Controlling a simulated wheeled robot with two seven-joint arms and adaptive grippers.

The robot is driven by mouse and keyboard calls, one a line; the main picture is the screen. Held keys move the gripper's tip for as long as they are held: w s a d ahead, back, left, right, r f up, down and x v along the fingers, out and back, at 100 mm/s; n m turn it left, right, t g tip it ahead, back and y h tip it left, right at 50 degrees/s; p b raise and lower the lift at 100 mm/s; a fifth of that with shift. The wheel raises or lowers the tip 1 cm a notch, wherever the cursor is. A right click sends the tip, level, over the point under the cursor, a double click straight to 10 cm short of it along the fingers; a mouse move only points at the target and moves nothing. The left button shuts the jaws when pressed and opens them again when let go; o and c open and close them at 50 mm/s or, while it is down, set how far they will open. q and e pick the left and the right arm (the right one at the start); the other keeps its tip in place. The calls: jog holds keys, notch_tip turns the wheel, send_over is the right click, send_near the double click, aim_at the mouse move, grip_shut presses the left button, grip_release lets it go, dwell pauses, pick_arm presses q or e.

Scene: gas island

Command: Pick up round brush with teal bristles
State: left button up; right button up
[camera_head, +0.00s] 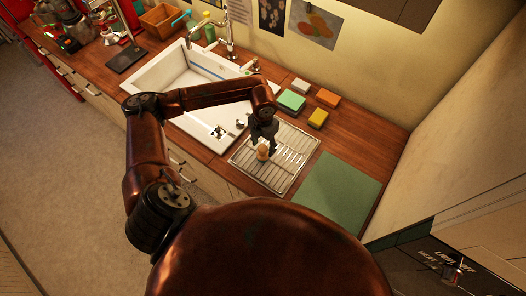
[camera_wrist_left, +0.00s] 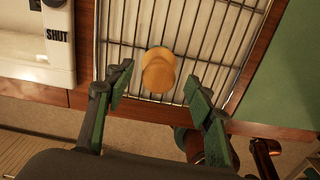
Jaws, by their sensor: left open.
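A round brush with a tan wooden body (camera_head: 262,154) stands on the wire drying rack (camera_head: 300,160) right of the sink. In the left wrist view the green-padded fingers (camera_wrist_left: 157,84) are spread to either side of the brush, with visible gaps. I cannot tell how far the fingertips are above the rack. My right gripper is not in view.
A white sink (camera_head: 165,75) lies left of the rack. Several sponges, one of them green (camera_head: 291,101), lie behind it near the wall. A green mat (camera_head: 338,190) is to the right. A wooden crate (camera_head: 160,20) and green bottles stand at the far left.

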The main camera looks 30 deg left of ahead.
pick_arm(q)
notch_tip(320, 180, down, 2)
jog(key=shift+s+f, duration=0.1)
jog(key=c, duration=1.3)
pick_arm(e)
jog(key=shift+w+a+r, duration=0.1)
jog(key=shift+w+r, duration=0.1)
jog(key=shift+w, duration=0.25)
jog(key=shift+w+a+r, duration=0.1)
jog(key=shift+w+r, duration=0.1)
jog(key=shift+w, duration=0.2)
